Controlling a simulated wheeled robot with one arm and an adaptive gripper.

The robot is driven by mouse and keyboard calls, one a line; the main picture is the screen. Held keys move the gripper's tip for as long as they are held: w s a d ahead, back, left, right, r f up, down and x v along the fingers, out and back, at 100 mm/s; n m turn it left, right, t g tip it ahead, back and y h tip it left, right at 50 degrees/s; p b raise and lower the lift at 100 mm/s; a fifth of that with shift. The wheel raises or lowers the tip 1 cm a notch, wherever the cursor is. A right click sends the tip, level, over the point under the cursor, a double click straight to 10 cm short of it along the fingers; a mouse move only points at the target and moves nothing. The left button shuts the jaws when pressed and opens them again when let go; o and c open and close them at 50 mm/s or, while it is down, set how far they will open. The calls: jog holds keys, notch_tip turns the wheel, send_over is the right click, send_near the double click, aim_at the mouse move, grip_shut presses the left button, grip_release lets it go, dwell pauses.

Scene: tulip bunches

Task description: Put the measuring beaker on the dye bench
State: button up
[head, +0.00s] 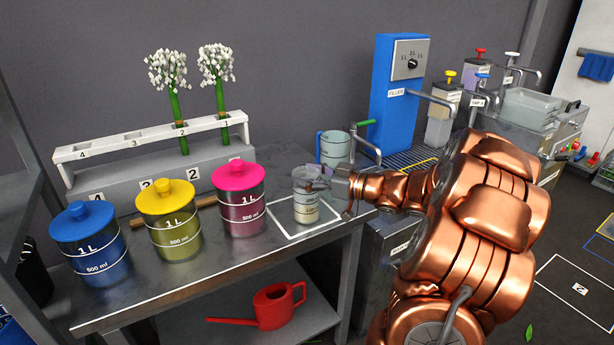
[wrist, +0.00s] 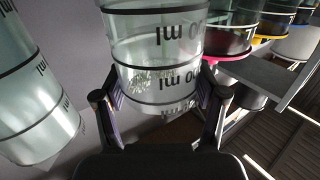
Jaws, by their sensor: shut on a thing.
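The measuring beaker (head: 305,207) is clear with dark markings and pale contents near its bottom. My gripper (head: 328,180) is shut on it from the right. In the wrist view my gripper (wrist: 161,98) has one finger on each side of the beaker (wrist: 158,60), which looks upside down there. The dye bench (head: 185,280) is a dark metal table. In the head view the beaker appears upright over a white square outline (head: 283,232) at the bench's right end. I cannot tell whether its base touches the top.
Blue (head: 90,245), yellow (head: 170,222) and pink (head: 240,200) lidded jars stand left of the beaker. A rack (head: 110,150) holds white flowers behind. A blue-handled jug (head: 336,149) and blue filler (head: 392,90) are behind right. A red watering can (head: 270,306) sits below.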

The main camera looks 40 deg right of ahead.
jog(key=shift+f, duration=0.1)
jog(key=o, duration=1.5)
jog(key=shift+p+v, duration=0.3)
jog(key=shift+v, duration=5.7)
